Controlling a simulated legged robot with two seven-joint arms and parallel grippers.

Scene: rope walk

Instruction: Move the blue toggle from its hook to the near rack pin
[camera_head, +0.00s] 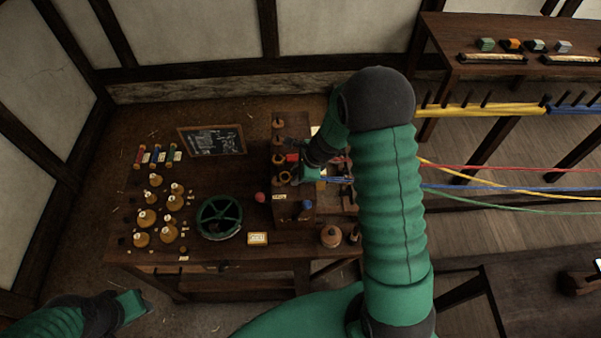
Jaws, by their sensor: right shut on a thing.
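My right gripper (306,174) is over the upright wooden post board on the bench, partly hidden by its own wrist. It is shut, it seems on the blue toggle, whose body I cannot make out. A blue rope (333,180) runs right from beside the fingers. A red toggle (292,157) sits just above and left of the fingers. The hooks and the near rack pin cannot be told apart clearly here. My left gripper (130,304) is low at the left, away from the bench; its jaw state is unclear.
A red ball (260,197) and a blue ball (307,205) are near the gripper. Taut coloured ropes (500,187) stretch right, behind my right arm.

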